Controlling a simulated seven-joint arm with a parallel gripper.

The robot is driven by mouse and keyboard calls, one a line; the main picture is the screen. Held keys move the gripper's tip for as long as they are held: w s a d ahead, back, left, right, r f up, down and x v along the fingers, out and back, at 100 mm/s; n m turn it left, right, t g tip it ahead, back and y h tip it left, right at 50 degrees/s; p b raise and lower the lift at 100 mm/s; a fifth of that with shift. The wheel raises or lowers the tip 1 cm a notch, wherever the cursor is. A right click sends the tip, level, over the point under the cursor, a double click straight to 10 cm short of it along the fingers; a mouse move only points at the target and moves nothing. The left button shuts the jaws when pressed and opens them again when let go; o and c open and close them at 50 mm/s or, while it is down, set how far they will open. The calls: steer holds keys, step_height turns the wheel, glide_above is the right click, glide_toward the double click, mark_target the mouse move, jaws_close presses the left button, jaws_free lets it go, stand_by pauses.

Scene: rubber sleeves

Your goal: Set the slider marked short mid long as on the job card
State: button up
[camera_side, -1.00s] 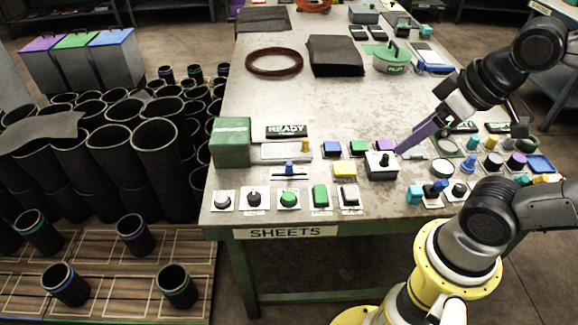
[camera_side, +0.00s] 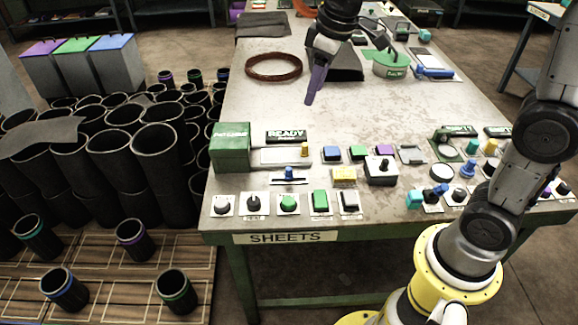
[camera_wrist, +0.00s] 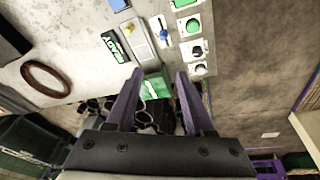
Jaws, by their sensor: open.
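A slider with a blue knob (camera_side: 289,173) sits on a white plate near the table's front left; the knob is near the plate's middle. It also shows in the wrist view (camera_wrist: 163,34). Behind it, a grey plate carries a yellow knob (camera_side: 304,147), at the plate's right end. The slider markings are too small to read, so I cannot tell which is marked short mid long. I cannot make out a job card. My gripper (camera_side: 310,101), with purple fingers, is open and empty above the table, behind the controls. Its spread fingers show in the wrist view (camera_wrist: 157,74).
A green box (camera_side: 230,145) and a READY sign (camera_side: 286,136) stand by the sliders. Buttons and knobs (camera_side: 288,203) line the front edge. A yellow block (camera_side: 344,174) is right of the blue slider. A dark ring (camera_side: 274,67) lies behind; the table's middle is clear.

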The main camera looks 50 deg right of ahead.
steer(key=w+f+g, duration=0.2)
steer(key=w+f, duration=0.4)
steer(key=f, duration=0.2)
glide_above(289, 168)
step_height(289, 168, down, 4)
steer(key=shift+g, duration=0.4)
step_height(289, 168, down, 14)
steer(key=shift+r, duration=0.15)
jaws_close()
stand_by(0.8)
